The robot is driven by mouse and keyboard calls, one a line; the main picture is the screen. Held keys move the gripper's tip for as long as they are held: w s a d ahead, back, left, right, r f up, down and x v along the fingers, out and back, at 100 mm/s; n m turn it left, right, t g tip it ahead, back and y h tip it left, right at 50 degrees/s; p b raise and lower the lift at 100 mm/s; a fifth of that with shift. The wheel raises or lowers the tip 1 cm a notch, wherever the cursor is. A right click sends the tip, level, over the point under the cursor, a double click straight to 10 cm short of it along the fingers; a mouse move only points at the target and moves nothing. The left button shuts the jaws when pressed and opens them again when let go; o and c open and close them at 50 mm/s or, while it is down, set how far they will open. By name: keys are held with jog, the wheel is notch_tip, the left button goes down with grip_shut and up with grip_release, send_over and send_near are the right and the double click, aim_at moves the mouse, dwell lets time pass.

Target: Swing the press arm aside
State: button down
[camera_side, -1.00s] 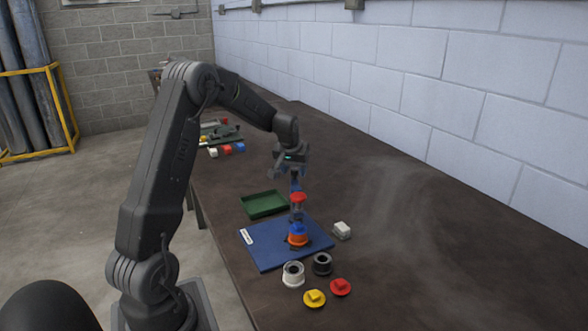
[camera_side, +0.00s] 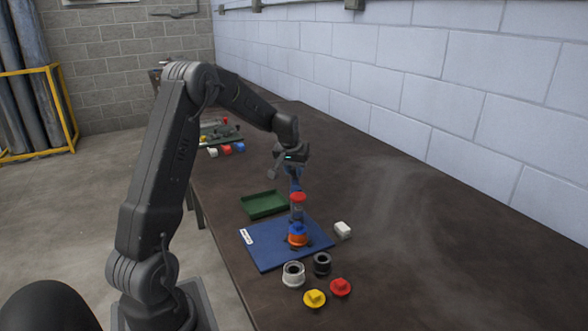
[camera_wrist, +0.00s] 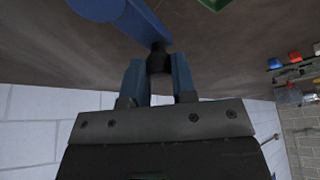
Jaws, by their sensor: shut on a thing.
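The press arm is a blue bar that shows in the wrist view (camera_wrist: 147,24), with a dark knob (camera_wrist: 158,60) at its near end. My gripper (camera_wrist: 158,72) is shut on that knob, one blue finger on each side. In the side view my gripper (camera_side: 293,174) is just behind and above the press, which has a red top (camera_side: 298,197). Below the red top, an orange part with blue on it (camera_side: 298,236) stands on the blue base plate (camera_side: 265,250). The grip is too small to make out in the side view.
A green tray (camera_side: 263,204) lies behind the plate. A white block (camera_side: 342,230) is right of it. A white ring (camera_side: 293,274), a black ring (camera_side: 322,264), a yellow piece (camera_side: 314,298) and a red piece (camera_side: 340,287) lie in front. The table's right side is clear.

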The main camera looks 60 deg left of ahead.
jog(key=w+d+m+h, duration=0.3)
jog(key=d+m+h, duration=0.3)
jog(key=m, duration=1.1)
jog(key=shift+w+d+m, duration=0.2)
jog(key=shift+d+m, duration=0.2)
jog(key=shift+d, duration=0.85)
jog(key=c, duration=0.9)
grip_release()
jog(key=shift+c, duration=0.2)
